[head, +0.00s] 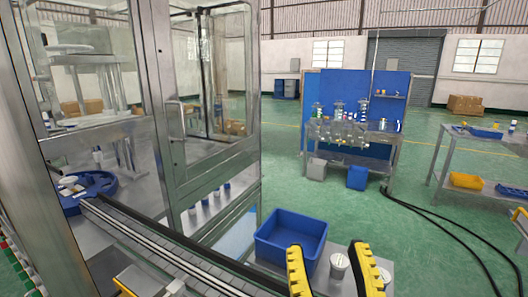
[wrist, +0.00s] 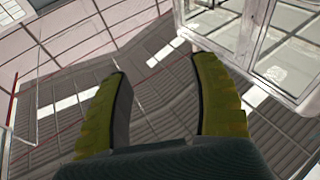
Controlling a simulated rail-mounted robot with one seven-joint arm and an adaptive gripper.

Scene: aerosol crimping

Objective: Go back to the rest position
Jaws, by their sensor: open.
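My gripper (head: 329,247) shows at the bottom edge of the head view as two yellow fingers, spread apart. In the wrist view my gripper (wrist: 161,65) is open with nothing between its fingers, and that view looks up toward the roof and the glazed cabinet frame. In the head view a white-topped container (head: 339,262) appears in the gap between the fingers. It stands on the bench beyond them and is not held.
A glazed metal machine (head: 165,130) stands at left, with a conveyor (head: 165,250) along its front and a blue rotary disc (head: 88,190). A blue bin (head: 290,237) sits beside my gripper. Benches (head: 348,135) stand farther back; black cables (head: 440,215) cross the open green floor.

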